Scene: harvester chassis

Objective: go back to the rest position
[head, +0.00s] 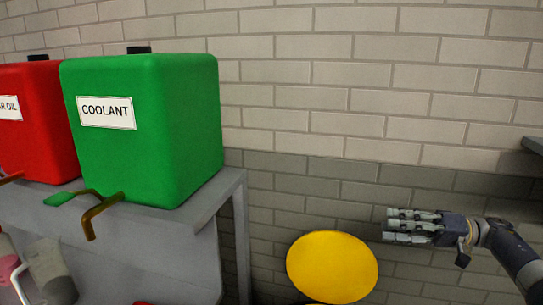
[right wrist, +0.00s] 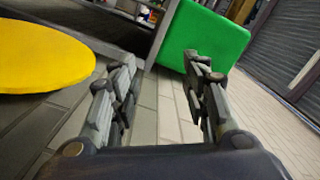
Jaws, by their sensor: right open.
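My right gripper (head: 392,227) is in the right part of the head view, in front of the brick wall. It is open and empty, to the right of a yellow round disc (head: 332,267). In the right wrist view its two fingers (right wrist: 160,80) are spread apart with nothing between them. My left gripper is in neither view.
A green coolant tank (head: 150,130) and a red oil tank (head: 35,125) stand on a grey bench (head: 215,200) at the left. A brass spout (head: 98,215) sticks out from the green tank. A grey edge (head: 533,145) shows at the far right.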

